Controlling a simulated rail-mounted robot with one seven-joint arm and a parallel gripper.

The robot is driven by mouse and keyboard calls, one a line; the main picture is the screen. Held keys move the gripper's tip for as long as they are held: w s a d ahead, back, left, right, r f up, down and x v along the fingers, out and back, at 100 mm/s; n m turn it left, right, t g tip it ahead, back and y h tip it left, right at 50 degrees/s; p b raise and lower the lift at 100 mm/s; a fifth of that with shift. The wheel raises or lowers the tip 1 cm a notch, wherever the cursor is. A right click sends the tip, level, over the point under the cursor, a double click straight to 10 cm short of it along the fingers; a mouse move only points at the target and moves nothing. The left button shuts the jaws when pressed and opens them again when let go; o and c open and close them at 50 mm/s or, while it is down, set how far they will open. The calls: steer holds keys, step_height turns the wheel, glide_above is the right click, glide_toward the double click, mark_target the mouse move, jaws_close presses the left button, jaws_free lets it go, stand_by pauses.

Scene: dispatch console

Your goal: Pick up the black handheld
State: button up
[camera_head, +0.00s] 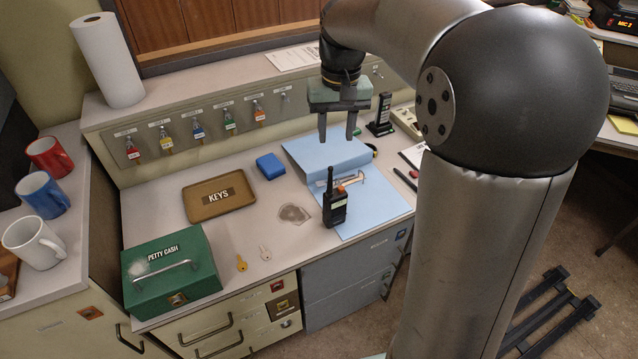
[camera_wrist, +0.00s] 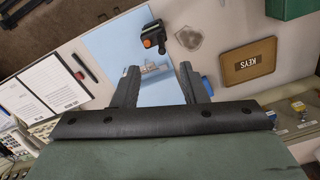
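In the wrist view the handheld (camera_wrist: 152,38) shows from above, with an orange knob, beyond my fingertips. My gripper (camera_head: 338,136) points down above the back part of the blue folder, higher than and behind the handheld. In the wrist view my gripper (camera_wrist: 158,75) has its fingers apart, with nothing held between them.
A blue block (camera_head: 270,165), a brown KEYS tray (camera_head: 219,196) and a green petty cash box (camera_head: 172,270) are to the left. A second black device (camera_head: 381,115) stands at the back right.

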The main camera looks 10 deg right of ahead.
glide_above(329, 192)
steer(key=f, duration=0.7)
steer(key=f+p, duration=0.1)
steer(key=f, duration=0.2)
steer(key=shift+w+d+f, duration=0.2)
steer(key=shift+d+f, duration=0.2)
steer(key=shift+a+f+p, duration=0.2)
steer(key=shift+f+p, duration=0.3)
steer(key=shift+f, duration=2.55)
jaws_close()
